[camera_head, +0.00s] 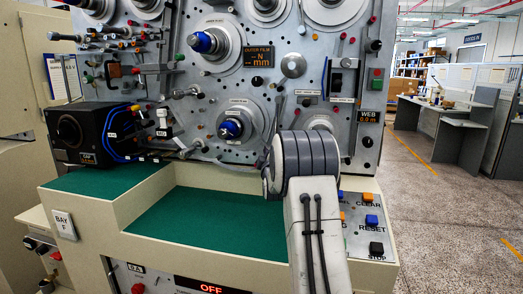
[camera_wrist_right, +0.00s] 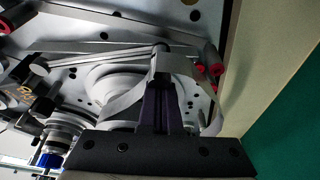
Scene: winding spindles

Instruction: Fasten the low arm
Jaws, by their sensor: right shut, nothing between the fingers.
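My right gripper (camera_wrist_right: 160,62) is seen in the right wrist view, with its dark fingers together and nothing seen between them. Its tips are close to a pale metal arm (camera_wrist_right: 100,57) that runs across the grey panel; I cannot tell whether they touch. I cannot tell for certain that this is the low arm. In the head view my right wrist rises from the bottom and hides the gripper and the panel's lower right part. A blue-capped lower spindle (camera_head: 229,129) shows left of the wrist. My left gripper is not in view.
The grey machine panel (camera_head: 250,88) carries an upper blue-capped spindle (camera_head: 203,42), rollers and levers. A black box (camera_head: 88,136) with blue cables stands at left. The green ledge (camera_head: 200,222) is bare. A button panel (camera_head: 366,222) is right of my arm.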

